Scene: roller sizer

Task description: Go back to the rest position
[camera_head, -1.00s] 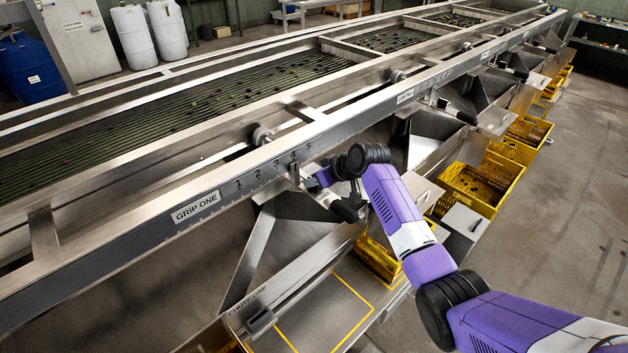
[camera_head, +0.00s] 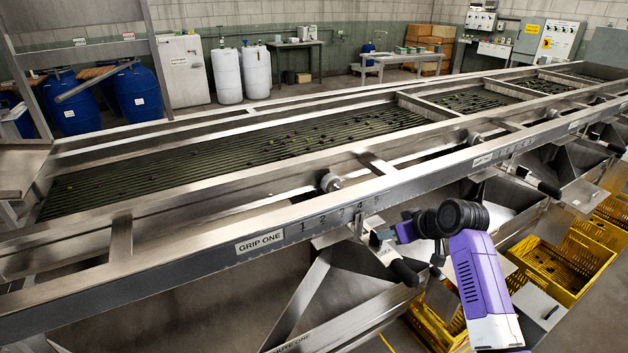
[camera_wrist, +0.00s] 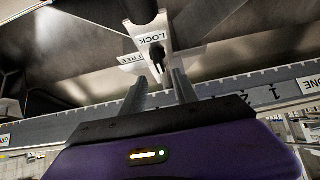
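The lever with a black handle (camera_head: 405,273) hangs beside my gripper in the head view. The number scale (camera_head: 340,215) runs along the rail, and a small bracket (camera_head: 357,228) sits near the 4.
Yellow crates (camera_head: 565,265) stand on the floor at the right. The sizer's roller bed (camera_head: 240,160) stretches behind the rail. More black-handled levers (camera_head: 540,182) stick out farther along the rail. Blue drums (camera_head: 138,92) and white drums (camera_head: 227,75) stand at the back.

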